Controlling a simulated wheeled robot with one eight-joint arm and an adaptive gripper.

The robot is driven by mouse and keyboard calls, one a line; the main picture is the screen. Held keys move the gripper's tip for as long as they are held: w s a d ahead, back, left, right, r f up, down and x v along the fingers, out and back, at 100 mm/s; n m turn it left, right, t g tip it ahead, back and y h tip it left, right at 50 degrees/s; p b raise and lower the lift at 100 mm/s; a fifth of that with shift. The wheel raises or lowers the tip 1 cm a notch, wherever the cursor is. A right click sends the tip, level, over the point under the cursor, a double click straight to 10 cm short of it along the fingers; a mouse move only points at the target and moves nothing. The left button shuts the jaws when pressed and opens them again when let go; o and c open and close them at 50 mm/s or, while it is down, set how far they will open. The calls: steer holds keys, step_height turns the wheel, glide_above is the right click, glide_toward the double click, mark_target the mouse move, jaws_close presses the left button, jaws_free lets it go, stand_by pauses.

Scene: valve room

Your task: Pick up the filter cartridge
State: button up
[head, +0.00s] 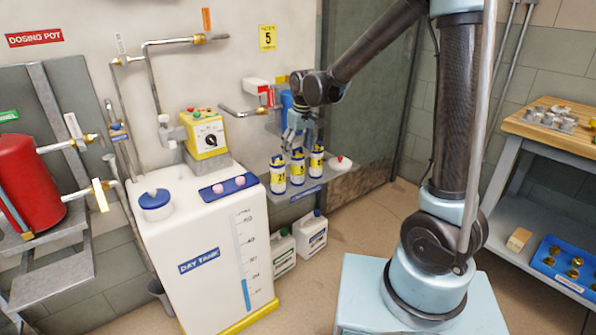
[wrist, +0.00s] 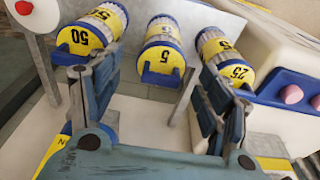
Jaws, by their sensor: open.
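Three filter cartridges with yellow labels and blue ends stand in a row on a small wall shelf (head: 306,187). In the wrist view they read 50 (wrist: 90,30), 5 (wrist: 163,48) and 25 (wrist: 228,58), left to right. In the head view, the left (head: 278,174), middle (head: 297,168) and right (head: 316,160) cartridges are visible. My gripper (wrist: 158,100) is open and empty. Its fingers point toward the row, with the 5 cartridge between them in the picture; the fingers partly cover the 50 and 25. In the head view my gripper (head: 299,138) is just above the row.
The white day tank (head: 205,235) stands left of the shelf, with a blue pad with pink knobs (head: 228,187) on top. A red-topped white item (head: 340,161) is at the shelf's right end. Blue housing (head: 287,103) and pipes are behind my gripper. White jugs (head: 312,234) stand below.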

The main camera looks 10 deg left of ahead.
mark_target(297, 162)
steer(key=shift+w+a+f, duration=0.1)
steer(key=shift+f, duration=1)
steer(key=shift+w+a+f, duration=0.1)
steer(key=shift+a+f, duration=0.05)
steer(key=shift+f, duration=1)
steer(key=shift+w+a+f, duration=0.1)
steer(key=shift+f, duration=1)
steer(key=c, duration=1.3)
steer(key=shift+c, duration=0.2)
